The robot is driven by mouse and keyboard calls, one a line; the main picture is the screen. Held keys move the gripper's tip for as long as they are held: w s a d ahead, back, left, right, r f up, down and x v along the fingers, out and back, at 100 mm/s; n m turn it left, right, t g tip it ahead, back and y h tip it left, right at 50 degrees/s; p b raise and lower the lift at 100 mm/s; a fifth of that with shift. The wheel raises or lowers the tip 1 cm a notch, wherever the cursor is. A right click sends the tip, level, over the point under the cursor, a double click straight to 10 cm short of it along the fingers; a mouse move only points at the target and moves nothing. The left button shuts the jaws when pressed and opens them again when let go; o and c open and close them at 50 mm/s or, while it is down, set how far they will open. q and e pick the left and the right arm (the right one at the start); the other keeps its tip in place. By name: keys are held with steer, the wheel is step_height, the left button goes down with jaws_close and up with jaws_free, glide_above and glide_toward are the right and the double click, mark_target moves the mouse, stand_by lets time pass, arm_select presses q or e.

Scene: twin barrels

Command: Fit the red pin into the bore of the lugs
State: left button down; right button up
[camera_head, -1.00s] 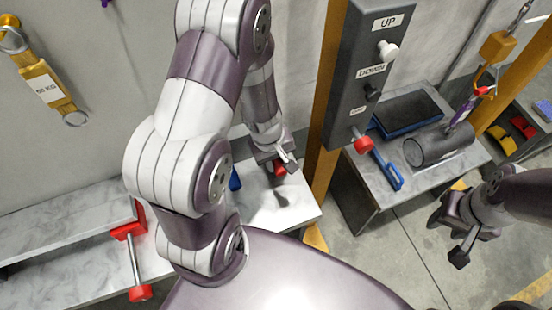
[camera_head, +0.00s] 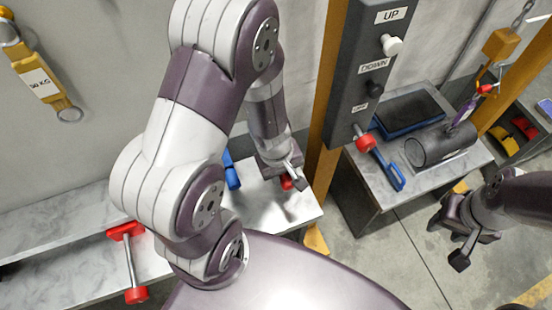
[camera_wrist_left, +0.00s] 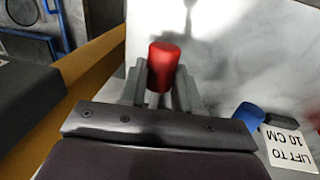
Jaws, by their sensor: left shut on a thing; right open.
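The red pin shows as a red head (camera_head: 286,182) at my left gripper (camera_head: 290,176), above the pale marble table. In the left wrist view the red head (camera_wrist_left: 163,66) sits between the fingers of my left gripper (camera_wrist_left: 161,82), which is shut on it. Its shaft is hidden. My right gripper (camera_head: 451,238) is open and empty, over the floor at the right. I cannot pick out the lugs or their bore for certain. A grey barrel (camera_head: 436,147) lies on the right table, with a purple part at its top.
A dark control post (camera_head: 365,75) with UP and DOWN knobs and a yellow pillar (camera_head: 327,110) stand close right of my left gripper. A blue item (camera_head: 231,172) stands on the marble table. A red-ended rod (camera_head: 130,265) is at the left. A chain hook block (camera_head: 500,46) hangs upper right.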

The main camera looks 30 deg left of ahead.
arm_select(q)
steer(key=shift+s+d+f+b, duration=0.15)
steer(key=shift+s+d+b, duration=0.2)
steer(key=shift+s+d, duration=0.5)
steer(key=shift+s+d+f+b, duration=0.1)
steer(key=shift+s+d+b, duration=0.25)
steer(key=shift+s+d, duration=1.2)
steer(key=shift+d, duration=0.35)
